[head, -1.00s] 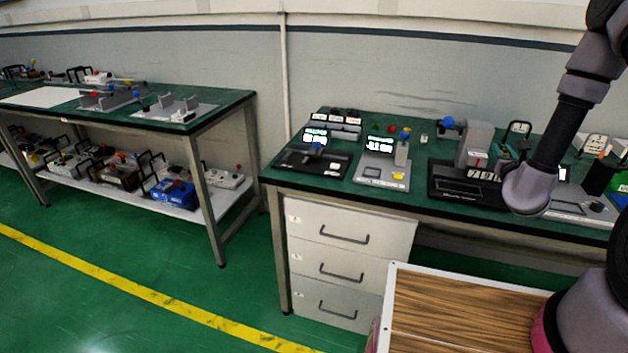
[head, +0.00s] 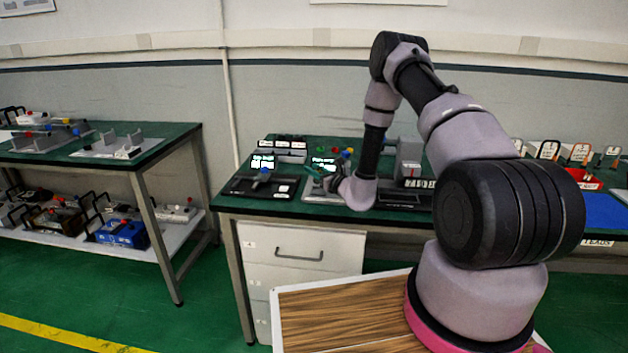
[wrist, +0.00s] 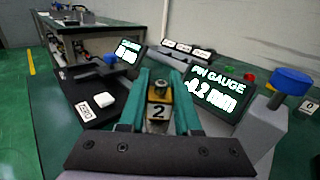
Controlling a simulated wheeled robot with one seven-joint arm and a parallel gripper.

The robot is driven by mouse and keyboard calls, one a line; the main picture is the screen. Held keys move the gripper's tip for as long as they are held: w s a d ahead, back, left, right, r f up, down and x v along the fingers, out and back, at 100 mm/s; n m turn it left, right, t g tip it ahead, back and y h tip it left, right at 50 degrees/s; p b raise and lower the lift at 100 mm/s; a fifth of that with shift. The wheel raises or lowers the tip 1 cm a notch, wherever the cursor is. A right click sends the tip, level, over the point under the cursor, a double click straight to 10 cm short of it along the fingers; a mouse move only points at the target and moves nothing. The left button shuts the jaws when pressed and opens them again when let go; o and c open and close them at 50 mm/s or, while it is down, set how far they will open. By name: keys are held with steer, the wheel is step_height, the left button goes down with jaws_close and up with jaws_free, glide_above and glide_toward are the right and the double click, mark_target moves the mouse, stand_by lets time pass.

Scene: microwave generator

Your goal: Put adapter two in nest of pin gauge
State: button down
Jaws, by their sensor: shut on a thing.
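My gripper (wrist: 158,88) has teal fingers and is shut on adapter two (wrist: 158,111), a small block with a white "2" label and a brass-coloured top. The pin gauge's display (wrist: 216,92) reads -0.2 mm and stands just beyond and right of the fingers in the wrist view. Its blue knob (wrist: 292,80) tops a grey post at the right. In the head view my gripper (head: 322,180) is over the pin gauge's grey base (head: 322,216) on the green bench. The nest is hidden by my gripper, and I cannot tell whether the adapter touches it.
Labelled blocks (head: 283,145) stand behind. A grey machine (head: 408,160) is to the right on the bench.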

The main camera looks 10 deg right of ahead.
mark_target(315, 189)
steer(key=shift+d+f, duration=0.15)
steer(key=shift+f, duration=1.55)
steer(key=shift+f, duration=0.15)
steer(key=c, duration=0.6)
jaws_free()
